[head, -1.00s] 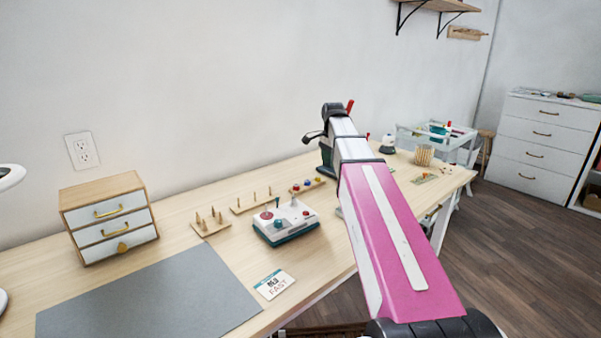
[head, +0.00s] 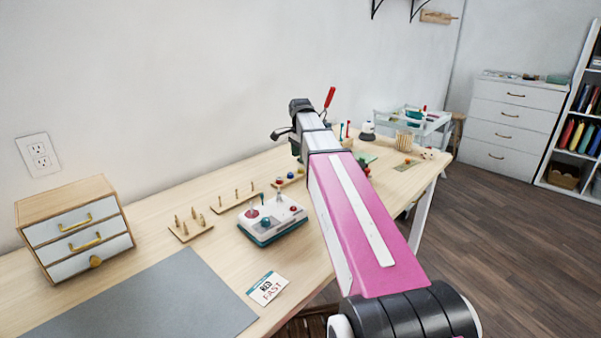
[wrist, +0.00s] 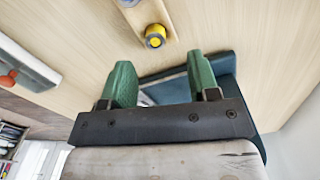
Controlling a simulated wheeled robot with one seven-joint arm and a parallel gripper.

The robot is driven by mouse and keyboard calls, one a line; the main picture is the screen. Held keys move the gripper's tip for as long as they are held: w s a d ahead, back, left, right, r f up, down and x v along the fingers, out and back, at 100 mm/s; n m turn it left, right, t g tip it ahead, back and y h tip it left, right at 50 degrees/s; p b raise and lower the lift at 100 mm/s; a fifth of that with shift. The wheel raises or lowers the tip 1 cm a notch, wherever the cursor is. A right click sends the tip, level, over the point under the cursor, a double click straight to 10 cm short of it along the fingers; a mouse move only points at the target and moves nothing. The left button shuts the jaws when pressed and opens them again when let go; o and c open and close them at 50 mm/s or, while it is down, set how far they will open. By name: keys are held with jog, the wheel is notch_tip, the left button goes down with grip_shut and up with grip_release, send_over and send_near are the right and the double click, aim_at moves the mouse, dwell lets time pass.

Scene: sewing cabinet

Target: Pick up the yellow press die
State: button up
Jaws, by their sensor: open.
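The yellow press die (wrist: 155,37) is a small round yellow piece with a darker top. It stands at the end of a narrow wooden strip (wrist: 150,14) in the wrist view, with a blue die (wrist: 128,2) at the top edge. In the head view the yellow die (head: 301,171) is tiny, at the strip's right end. My gripper (wrist: 160,76) has two green fingers, spread apart and empty. In the wrist view the die lies beyond the fingertips, between their lines. In the head view my fingers are hard to make out.
A dark teal base (wrist: 185,84) lies behind and under my fingers in the wrist view. A white and teal control box (head: 272,219) and peg boards (head: 191,231) stand left of my arm. A drawer box (head: 75,225) and grey mat (head: 150,300) are further left.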

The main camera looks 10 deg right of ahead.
aim_at(301, 169)
jog(key=f, duration=0.5)
jog(key=shift+s, duration=0.25)
grip_shut()
